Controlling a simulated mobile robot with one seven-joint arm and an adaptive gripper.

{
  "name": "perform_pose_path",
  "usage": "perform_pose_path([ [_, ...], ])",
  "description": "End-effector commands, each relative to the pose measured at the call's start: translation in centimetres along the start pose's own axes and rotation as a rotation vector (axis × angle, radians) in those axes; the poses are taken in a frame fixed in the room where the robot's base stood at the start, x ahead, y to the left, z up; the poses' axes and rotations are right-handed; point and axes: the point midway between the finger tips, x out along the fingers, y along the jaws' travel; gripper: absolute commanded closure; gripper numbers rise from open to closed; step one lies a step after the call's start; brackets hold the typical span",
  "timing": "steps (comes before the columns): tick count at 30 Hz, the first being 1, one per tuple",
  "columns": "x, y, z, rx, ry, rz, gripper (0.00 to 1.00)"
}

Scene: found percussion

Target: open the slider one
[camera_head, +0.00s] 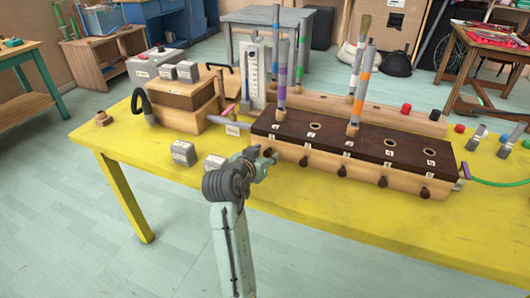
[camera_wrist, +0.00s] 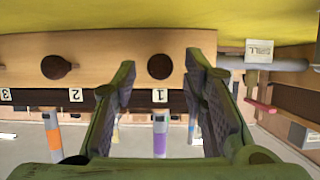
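The long wooden box (camera_head: 345,170) with a dark, numbered top stands on the yellow table. Dark round knobs line its front. Slider one's knob (camera_wrist: 160,66) sits above label 1 in the wrist view, where the scene looks upside down. My gripper (camera_head: 266,160) is at the box's front left end. In the wrist view my gripper (camera_wrist: 161,75) is open, with a finger on each side of knob one. I cannot tell whether the fingertips reach past it. No contact shows. In the head view my gripper largely hides this knob.
Knob two (camera_wrist: 56,67) is beside knob one, outside the fingers. Banded tubes (camera_head: 282,75) stand upright from the box top. A grey pipe (camera_head: 222,121) meets its left end. Small grey blocks (camera_head: 183,153) and stacked wooden boxes (camera_head: 188,105) lie left. The table front (camera_head: 330,225) is clear.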

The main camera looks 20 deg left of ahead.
Motion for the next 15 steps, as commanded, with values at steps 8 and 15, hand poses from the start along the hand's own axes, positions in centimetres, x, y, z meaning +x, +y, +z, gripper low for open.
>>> perform_pose_path([
  [8, 0.92, 0.00, 0.01, 0.001, 0.000, -0.001, 0.61],
  [15, 0.89, -0.01, 0.01, 0.001, 0.000, -0.001, 0.68],
])
